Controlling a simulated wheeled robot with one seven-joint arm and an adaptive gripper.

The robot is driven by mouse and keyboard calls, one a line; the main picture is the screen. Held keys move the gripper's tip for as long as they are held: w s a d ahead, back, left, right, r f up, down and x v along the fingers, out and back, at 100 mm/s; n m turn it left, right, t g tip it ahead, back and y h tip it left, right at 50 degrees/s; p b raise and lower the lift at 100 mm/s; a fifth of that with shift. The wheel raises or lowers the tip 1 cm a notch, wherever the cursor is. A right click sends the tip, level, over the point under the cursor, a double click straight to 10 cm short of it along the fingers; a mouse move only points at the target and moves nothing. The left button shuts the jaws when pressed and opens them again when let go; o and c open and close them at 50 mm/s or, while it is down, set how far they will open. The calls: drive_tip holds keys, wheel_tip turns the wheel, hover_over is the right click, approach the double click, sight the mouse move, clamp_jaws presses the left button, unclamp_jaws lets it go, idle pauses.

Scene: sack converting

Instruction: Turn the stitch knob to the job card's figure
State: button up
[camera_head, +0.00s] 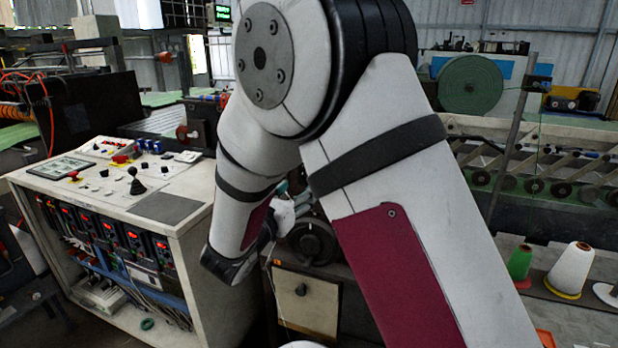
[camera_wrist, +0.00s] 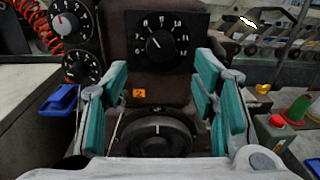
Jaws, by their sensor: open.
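I cannot tell for sure which is the stitch knob. In the head view my gripper (camera_head: 287,208) is partly hidden by my arm, beside a dark round knob (camera_head: 312,241). No job card is readable.
Two smaller black dials (camera_wrist: 75,45) and a red coiled cable (camera_wrist: 35,22) are at left. A small orange tag (camera_wrist: 139,94) is on the brown housing. A control console (camera_head: 110,190) stands left in the head view; thread cones (camera_head: 570,270) stand at right.

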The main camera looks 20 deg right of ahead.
drive_tip(key=x, duration=0.7)
drive_tip(key=shift+d, duration=0.2)
drive_tip(key=shift+w, duration=0.15)
drive_tip(key=c, duration=1.2)
